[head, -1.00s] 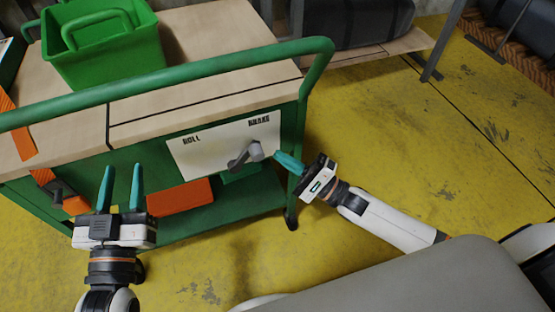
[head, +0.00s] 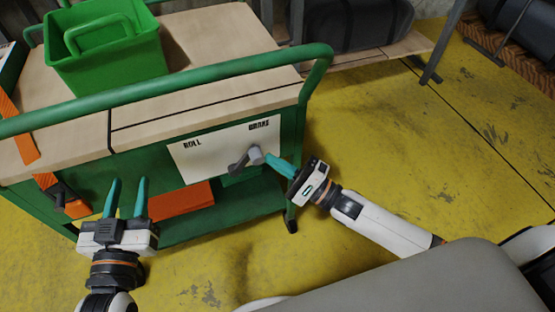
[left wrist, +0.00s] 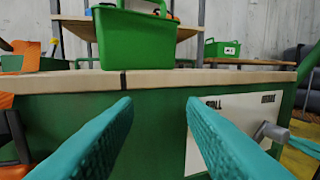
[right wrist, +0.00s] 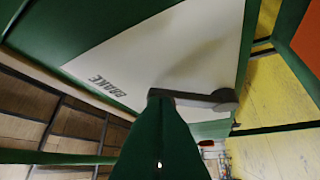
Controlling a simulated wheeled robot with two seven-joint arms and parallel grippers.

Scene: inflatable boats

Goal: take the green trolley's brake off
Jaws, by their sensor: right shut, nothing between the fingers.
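The green trolley (head: 100,178) stands in front of me. Its white panel (head: 205,165) reads ROLL on the left and BRAKE on the right. A grey lever has its lighter handle end (head: 256,155) up right, under BRAKE; it also shows in the left wrist view (left wrist: 268,133) and right wrist view (right wrist: 225,99). My right gripper (head: 270,158) is shut and empty, its teal tips at the right side of the handle end. In the right wrist view its fingers hide part of the lever; contact is unclear. My left gripper (head: 127,181) is open and empty before the trolley's front.
A green bin (head: 105,50) stands on the wooden top. A green push rail (head: 200,75) runs along the near edge. An orange item (head: 182,200) lies on the lower shelf. Yellow floor (head: 430,150) is free on the right.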

